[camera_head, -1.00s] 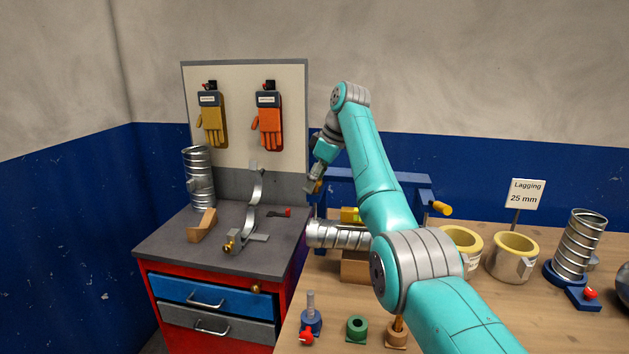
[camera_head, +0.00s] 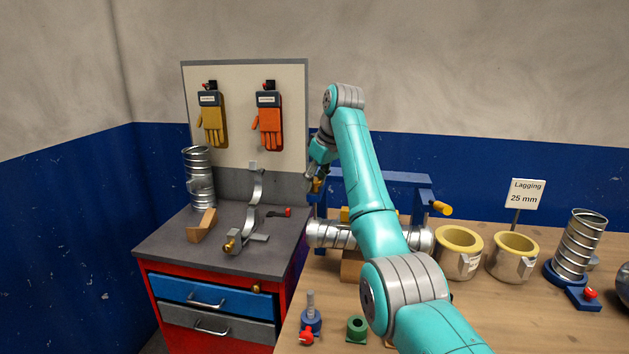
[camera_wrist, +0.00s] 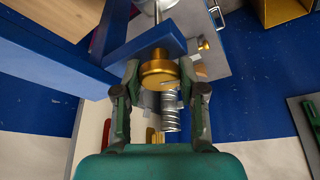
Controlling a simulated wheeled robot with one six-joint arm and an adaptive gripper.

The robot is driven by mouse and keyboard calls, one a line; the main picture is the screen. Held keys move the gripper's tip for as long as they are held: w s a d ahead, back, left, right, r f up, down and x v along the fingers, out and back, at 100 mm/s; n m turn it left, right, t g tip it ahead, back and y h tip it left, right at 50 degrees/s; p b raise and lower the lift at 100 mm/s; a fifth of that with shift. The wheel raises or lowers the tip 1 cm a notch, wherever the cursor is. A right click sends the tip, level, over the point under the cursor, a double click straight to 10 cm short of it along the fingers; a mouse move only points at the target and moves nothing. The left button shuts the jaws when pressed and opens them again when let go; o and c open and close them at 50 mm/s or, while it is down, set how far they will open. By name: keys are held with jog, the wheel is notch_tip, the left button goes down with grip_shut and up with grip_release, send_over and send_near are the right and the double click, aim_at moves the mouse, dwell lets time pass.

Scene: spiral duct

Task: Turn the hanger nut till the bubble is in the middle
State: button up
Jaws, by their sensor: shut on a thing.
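The brass hanger nut (camera_wrist: 157,72) sits between the two fingers of my gripper (camera_wrist: 158,70) in the wrist view, against a blue bar (camera_wrist: 160,47). My gripper is shut on it. In the head view my gripper (camera_head: 315,186) is at the left end of the blue hanger frame (camera_head: 395,178), and the nut cannot be made out there. A silver spiral duct (camera_head: 328,234) lies under the frame, partly hidden by my arm. A small yellow piece (camera_head: 347,214) shows on top of the duct; no bubble can be made out.
Lagging pots (camera_head: 515,257) and an upright spiral duct (camera_head: 580,245) stand at the right of the wooden bench. A red drawer cabinet (camera_head: 215,305) with a curved metal strap (camera_head: 256,205) is at the left. Gloves (camera_head: 211,120) hang on the board behind.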

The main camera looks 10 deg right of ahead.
jog(key=m+h, duration=0.1)
jog(key=m, duration=0.1)
jog(key=m+h, duration=0.1)
jog(key=m, duration=0.1)
jog(key=shift+m+t, duration=0.3)
jog(key=m+h, duration=0.1)
jog(key=m, duration=0.1)
jog(key=m+h, duration=0.1)
jog(key=m, duration=0.2)
jog(key=shift+m, duration=0.3)
jog(key=m+h, duration=0.1)
jog(key=m, duration=0.1)
jog(key=m+g, duration=0.1)
jog(key=m, duration=0.2)
jog(key=shift+h, duration=0.4)
jog(key=m+g, duration=0.1)
jog(key=m, duration=0.1)
jog(key=m+h, duration=0.1)
jog(key=m, duration=0.2)
jog(key=shift+g, duration=0.4)
jog(key=shift+m, duration=0.3)
jog(key=o, duration=1.1)
jog(key=shift+o, duration=0.2)
jog(key=shift+f, duration=0.1)
